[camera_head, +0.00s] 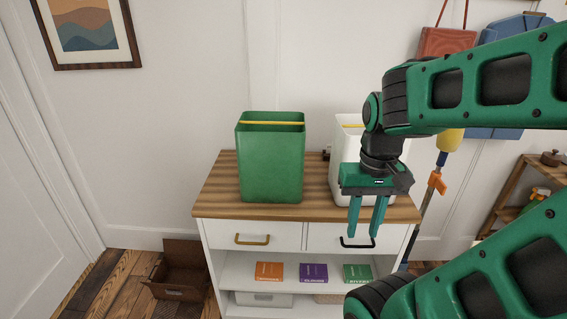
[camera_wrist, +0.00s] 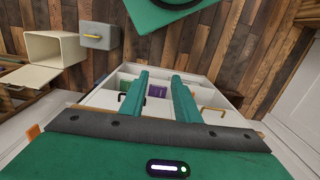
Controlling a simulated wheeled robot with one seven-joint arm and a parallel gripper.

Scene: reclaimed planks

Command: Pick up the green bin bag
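The green bin bag (camera_head: 270,165) stands upright on the wooden top of a white cabinet in the head view. It looks like a tall, open-topped box with a yellow strip across its mouth. I do not make it out in the wrist view. My gripper (camera_head: 363,234) points down to the right of the bag, in front of the cabinet's right side and apart from the bag. Its two green fingers are spread with nothing between them. They also show in the wrist view (camera_wrist: 160,76), with the cabinet beyond them.
A white bin (camera_head: 344,150) stands on the cabinet top (camera_head: 218,195), partly hidden by my gripper. Orange (camera_head: 268,271), purple (camera_head: 313,273) and green (camera_head: 357,273) boxes lie on the shelf below. An open brown box (camera_head: 180,275) sits on the floor at left. The wall is close behind.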

